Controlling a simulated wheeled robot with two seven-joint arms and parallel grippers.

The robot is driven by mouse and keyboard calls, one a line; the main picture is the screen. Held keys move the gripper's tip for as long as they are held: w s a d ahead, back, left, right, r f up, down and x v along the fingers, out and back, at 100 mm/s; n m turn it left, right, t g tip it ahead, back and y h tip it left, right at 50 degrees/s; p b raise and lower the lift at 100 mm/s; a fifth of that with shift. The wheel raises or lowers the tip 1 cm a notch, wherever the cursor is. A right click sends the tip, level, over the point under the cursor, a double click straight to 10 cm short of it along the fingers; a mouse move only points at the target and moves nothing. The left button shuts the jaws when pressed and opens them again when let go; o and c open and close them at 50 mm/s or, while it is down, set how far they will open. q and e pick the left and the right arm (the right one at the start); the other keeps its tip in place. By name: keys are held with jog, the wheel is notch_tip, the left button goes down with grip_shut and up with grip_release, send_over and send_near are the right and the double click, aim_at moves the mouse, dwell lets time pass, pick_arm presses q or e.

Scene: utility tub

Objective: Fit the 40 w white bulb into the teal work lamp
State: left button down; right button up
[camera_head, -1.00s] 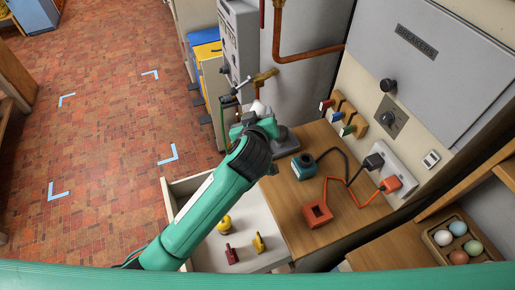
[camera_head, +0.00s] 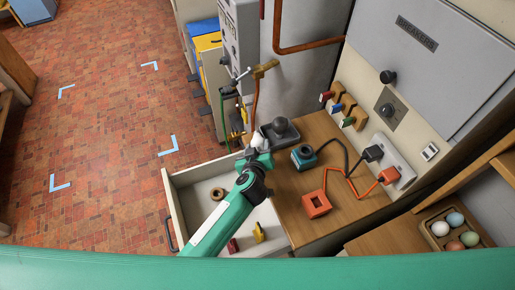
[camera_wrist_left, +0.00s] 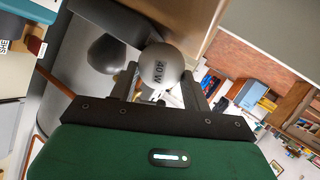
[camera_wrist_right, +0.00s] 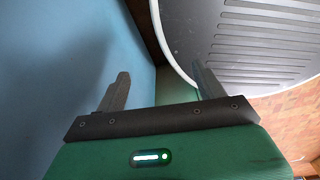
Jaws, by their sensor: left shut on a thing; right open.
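My left gripper (camera_wrist_left: 160,85) is shut on a white round bulb (camera_wrist_left: 160,64) marked 40 W. In the head view my left gripper (camera_head: 257,152) holds the bulb (camera_head: 259,139) above the back edge of the open drawer, left of the wooden counter. The teal work lamp (camera_head: 303,157) appears to be the small teal block with a round dark opening on the counter, right of the gripper and apart from it. A black cord runs from it to the wall outlet. My right gripper (camera_wrist_right: 160,72) is open and empty; it does not show in the head view.
An orange block (camera_head: 316,204) with an orange cord stands on the counter (camera_head: 285,197). A dark dome on a grey base (camera_head: 281,127) stands behind the bulb. The open drawer (camera_head: 183,208) holds a brown ring (camera_head: 217,193), a red piece and a yellow piece (camera_head: 259,232).

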pick_arm(q)
jog(key=shift+f, duration=0.3)
pick_arm(e)
jog(key=shift+r, duration=0.6)
pick_arm(q)
jog(key=c, duration=0.7)
grip_release()
jog(key=shift+o, duration=0.2)
jog(key=shift+f, duration=0.1)
pick_arm(e)
jog(key=shift+f, duration=0.15)
pick_arm(q)
jog(key=shift+f+b, duration=0.3)
jog(key=shift+b, duration=0.4)
jog(key=shift+s+r, duration=0.15)
jog(key=shift+s, duration=0.1)
jog(key=d+b+v, duration=0.1)
jog(key=v, duration=1.2)
jog(key=shift+s+a+b, duration=0.3)
jog(key=shift+b, duration=0.1)
pick_arm(e)
jog(key=shift+a+f, duration=0.1)
jog(key=shift+f, duration=1.45)
